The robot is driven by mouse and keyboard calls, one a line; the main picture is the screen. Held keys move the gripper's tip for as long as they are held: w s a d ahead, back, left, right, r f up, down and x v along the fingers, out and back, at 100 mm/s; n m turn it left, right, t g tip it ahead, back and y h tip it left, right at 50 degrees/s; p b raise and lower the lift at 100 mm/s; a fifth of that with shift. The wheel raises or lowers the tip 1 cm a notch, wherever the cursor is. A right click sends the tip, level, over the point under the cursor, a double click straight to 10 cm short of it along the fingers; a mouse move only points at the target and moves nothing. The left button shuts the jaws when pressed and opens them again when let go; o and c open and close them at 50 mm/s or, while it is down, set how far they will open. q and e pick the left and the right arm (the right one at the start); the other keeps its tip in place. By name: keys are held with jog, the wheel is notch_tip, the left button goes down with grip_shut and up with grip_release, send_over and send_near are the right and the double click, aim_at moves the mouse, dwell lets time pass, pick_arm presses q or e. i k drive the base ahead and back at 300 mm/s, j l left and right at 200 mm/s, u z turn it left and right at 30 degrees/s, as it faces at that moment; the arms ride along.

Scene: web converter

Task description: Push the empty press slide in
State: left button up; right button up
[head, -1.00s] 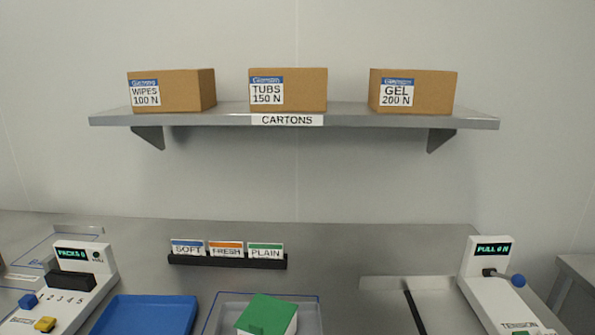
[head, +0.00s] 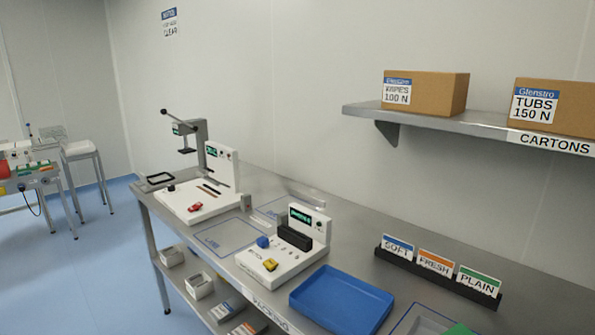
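A lever press (head: 200,133) stands at the far left end of the steel bench in the head view, with a dark lever raised up to the left. A small dark plate hangs under its head. A flat black frame (head: 160,180) lies near the bench's left end, in front of the press; I cannot tell whether it is the press slide. The foot of the press is partly hidden behind a white display unit (head: 222,168). Neither of my grippers is in view.
The steel bench (head: 350,255) also carries a second white unit (head: 282,262) with blue and yellow knobs, a blue tray (head: 341,300) and a card holder (head: 437,278). A carton shelf (head: 480,122) hangs at right. Blue floor (head: 95,275) is open at left.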

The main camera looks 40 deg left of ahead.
aim_at(161, 178)
jog(key=u, duration=2.3)
jog(key=i+j+z, duration=0.25)
jog(key=i+j, duration=0.15)
jog(key=i, duration=0.25)
jog(key=i+j+z, duration=0.25)
jog(key=i+j, duration=0.25)
jog(key=i, duration=0.15)
